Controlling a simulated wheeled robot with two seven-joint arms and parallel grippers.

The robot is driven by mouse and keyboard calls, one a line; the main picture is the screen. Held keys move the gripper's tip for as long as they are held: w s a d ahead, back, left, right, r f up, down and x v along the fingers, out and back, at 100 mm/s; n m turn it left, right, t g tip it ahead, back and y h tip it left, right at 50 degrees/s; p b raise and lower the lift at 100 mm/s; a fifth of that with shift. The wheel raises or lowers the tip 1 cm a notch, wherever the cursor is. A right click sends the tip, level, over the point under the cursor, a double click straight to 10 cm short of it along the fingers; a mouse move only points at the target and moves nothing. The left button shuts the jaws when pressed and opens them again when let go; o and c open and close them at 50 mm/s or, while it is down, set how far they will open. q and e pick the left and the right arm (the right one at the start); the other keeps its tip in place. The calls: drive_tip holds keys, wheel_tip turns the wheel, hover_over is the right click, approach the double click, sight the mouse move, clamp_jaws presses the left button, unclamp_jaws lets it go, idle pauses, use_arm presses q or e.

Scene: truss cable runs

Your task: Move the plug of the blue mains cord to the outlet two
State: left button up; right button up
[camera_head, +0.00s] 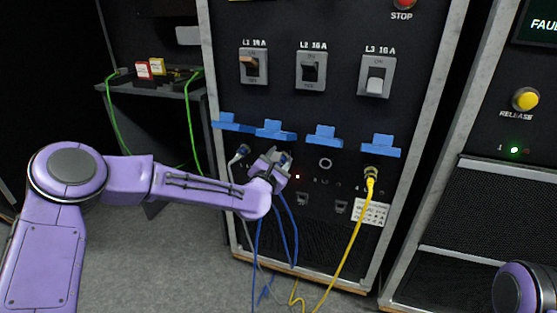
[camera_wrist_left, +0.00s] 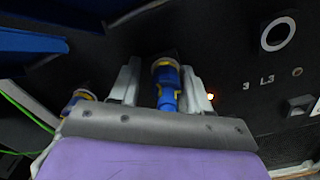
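My left gripper (camera_head: 272,168) is at the second outlet position from the left on the dark panel. In the left wrist view a blue plug with a yellow ring (camera_wrist_left: 167,88) stands between the two fingers (camera_wrist_left: 165,92), with a dark gap showing beside it, so the fingers look open around it. A blue cord (camera_head: 289,228) hangs below the gripper. A second blue-and-yellow plug (camera_wrist_left: 82,96) shows further left, at the first outlet. The gripper hides most of outlet two. My right gripper is out of view.
Outlet three (camera_head: 325,163) is an empty ring. A yellow cord's plug (camera_head: 371,173) is in the fourth outlet. Blue flaps (camera_head: 325,136) project above the outlets. Three switches (camera_head: 311,71) sit higher up. A green cable (camera_head: 112,115) hangs from a shelf on the left.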

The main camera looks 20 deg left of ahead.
use_arm(q)
drive_tip(key=shift+d, duration=0.3)
drive_tip(key=shift+w+d+f, duration=0.15)
drive_tip(key=shift+d+f, duration=0.1)
drive_tip(key=shift+a, duration=0.15)
drive_tip(key=shift+a, duration=0.15)
drive_tip(key=shift+s, duration=0.2)
drive_tip(key=shift+s, duration=2.4)
